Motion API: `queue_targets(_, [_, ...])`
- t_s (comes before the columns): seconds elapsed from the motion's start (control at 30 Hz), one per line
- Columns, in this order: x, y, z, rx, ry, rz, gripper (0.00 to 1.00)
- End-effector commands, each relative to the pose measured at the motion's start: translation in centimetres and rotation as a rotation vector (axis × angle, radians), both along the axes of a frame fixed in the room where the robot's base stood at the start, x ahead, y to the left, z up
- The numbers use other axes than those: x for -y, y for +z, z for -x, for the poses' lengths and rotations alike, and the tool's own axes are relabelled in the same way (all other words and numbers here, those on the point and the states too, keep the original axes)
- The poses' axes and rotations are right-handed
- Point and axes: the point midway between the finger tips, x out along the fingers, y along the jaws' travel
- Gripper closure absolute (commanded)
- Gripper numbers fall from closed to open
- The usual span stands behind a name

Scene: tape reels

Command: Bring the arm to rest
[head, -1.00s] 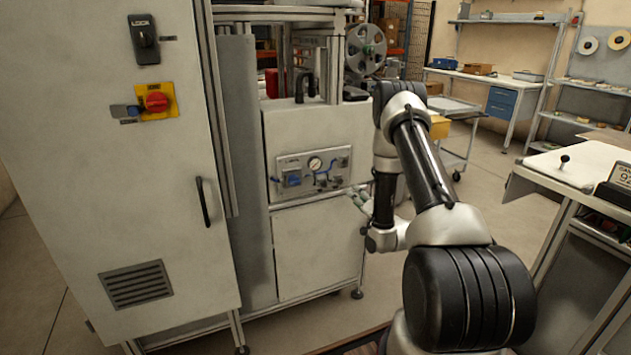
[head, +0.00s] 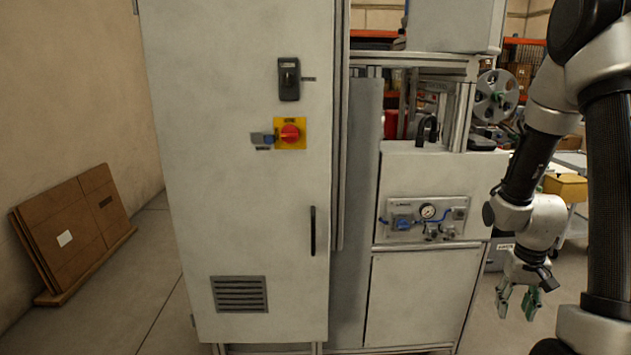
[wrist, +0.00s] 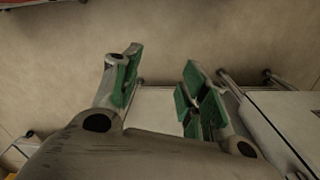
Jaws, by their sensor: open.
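My gripper (head: 517,302) hangs at the lower right of the head view, its green-padded fingers apart and pointing down. The wrist view also shows the gripper (wrist: 160,85), open with nothing between its fingers. My arm stands bent along the right side of the head view, the upper part cut off by the frame edge. The gripper is to the right of the white machine's lower front, over the floor; I cannot tell the exact gap to the machine.
A tall white cabinet (head: 245,190) with a red switch (head: 290,133) stands in the middle. A machine front with a gauge panel (head: 425,218) adjoins it. A yellow bin (head: 566,187) is behind my arm. Flat cardboard (head: 75,225) leans at the left wall. Floor between cardboard and cabinet is clear.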

Motion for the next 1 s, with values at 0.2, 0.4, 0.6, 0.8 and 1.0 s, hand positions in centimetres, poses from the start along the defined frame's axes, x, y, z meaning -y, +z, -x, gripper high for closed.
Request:
queue_targets(0.2, [-4.0,10.6,6.5,-0.077,0.091,-0.023,0.57])
queue_targets(0.4, [-7.4,17.6,11.7,-0.032,0.157,-0.039,0.57])
queue_targets(0.6, [-9.6,22.6,13.9,0.174,0.214,-0.018,0.57])
queue_targets(0.8, [-10.6,26.0,14.5,0.344,0.263,0.004,0.57])
queue_targets(1.0, [-11.1,26.7,14.5,0.383,0.286,0.005,0.57])
